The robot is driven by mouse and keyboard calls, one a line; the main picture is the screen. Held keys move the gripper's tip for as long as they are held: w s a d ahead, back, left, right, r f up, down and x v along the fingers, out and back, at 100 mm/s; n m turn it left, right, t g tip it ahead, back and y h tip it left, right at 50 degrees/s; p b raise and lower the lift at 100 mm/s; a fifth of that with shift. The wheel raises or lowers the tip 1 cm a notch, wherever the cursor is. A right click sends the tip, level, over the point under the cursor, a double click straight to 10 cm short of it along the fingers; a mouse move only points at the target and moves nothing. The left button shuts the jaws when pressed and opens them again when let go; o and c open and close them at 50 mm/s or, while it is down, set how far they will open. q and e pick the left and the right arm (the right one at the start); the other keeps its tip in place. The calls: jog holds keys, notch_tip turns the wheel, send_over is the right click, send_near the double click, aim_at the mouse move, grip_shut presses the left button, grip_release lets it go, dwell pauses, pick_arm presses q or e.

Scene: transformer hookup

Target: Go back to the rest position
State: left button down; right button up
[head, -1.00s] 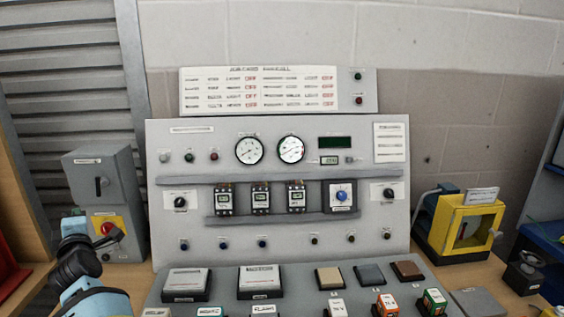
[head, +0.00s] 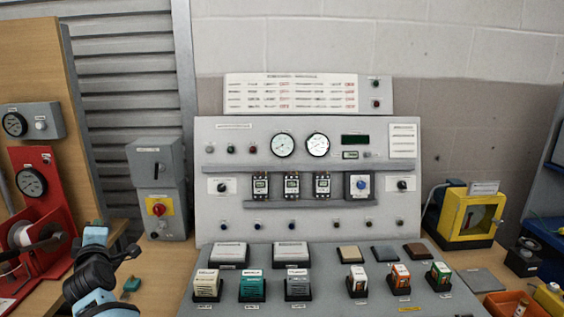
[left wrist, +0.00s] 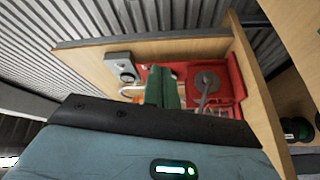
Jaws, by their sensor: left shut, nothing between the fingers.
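In the left wrist view my left gripper (left wrist: 163,84) shows two green fingers side by side, shut and empty. They point toward a red panel (left wrist: 222,75), with a gap I cannot measure. My right gripper is in neither view.
The grey control panel (head: 240,219) stands in the middle of the bench. A red stand (head: 42,208) is at the left beside a wooden board (head: 35,70). The grey switch box (head: 157,170) is left of the panel, and a yellow-framed box (head: 455,215) is at the right.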

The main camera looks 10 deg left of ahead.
pick_arm(q)
jog(key=s+d+f+m+g+h, duration=0.3)
jog(key=s+d+f+m+h, duration=0.1)
jog(key=s+d+f+m, duration=0.55)
jog(key=s+d+f+m+g+h, duration=0.2)
jog(key=s+d+f+m+h, duration=0.4)
jog(key=d+f, duration=0.55)
jog(key=s+d+f+m+g+h, duration=0.1)
jog(key=s+d+f+m+g, duration=0.25)
jog(key=s, duration=0.65)
jog(key=s+d+f+m+g, duration=0.2)
jog(key=s+d, duration=0.3)
jog(key=s, duration=0.4)
jog(key=s+d+f+m+g+h, duration=0.1)
jog(key=s+d+f+m+g, duration=0.3)
jog(key=s, duration=0.6)
jog(key=w+d+f+t+h, duration=0.2)
jog(key=w+d+f+t, duration=0.1)
jog(key=w+f+t, duration=0.4)
jog(key=shift+d+n+t+p, duration=0.3)
jog(key=shift+d+t+p, duration=0.15)
jog(key=shift+t, duration=0.6)
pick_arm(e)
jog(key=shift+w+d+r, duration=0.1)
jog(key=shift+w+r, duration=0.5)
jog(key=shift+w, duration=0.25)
